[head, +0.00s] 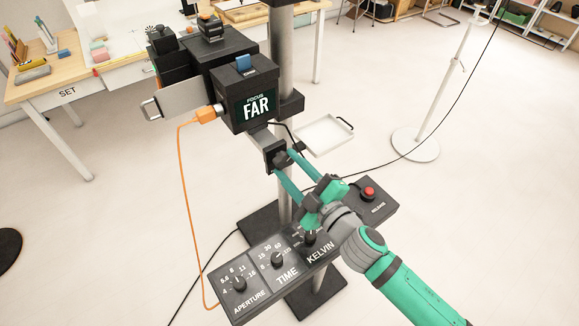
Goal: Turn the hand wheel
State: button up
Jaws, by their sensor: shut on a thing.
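The black camera box (243,92) with a screen reading FOCUS FAR is mounted on an upright pole. Below its right side a small dark block (273,152) sticks out on a grey bracket; it seems to be the hand wheel, but its round shape does not show clearly. My gripper (284,163) reaches up to this block from the lower right, its two green fingers on it. The fingers are shut on it, and they hide part of it.
A control panel (262,294) with APERTURE, TIME and KELVIN dials lies below my arm, with a red button (368,192) at its right end. A white tray (323,135) is behind the fingers. An orange cable (184,190) hangs left. The floor at right is mostly clear.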

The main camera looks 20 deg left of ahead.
jog(key=o, duration=1)
jog(key=shift+o, duration=0.2)
jog(key=v, duration=1)
jog(key=shift+s+d, duration=0.3)
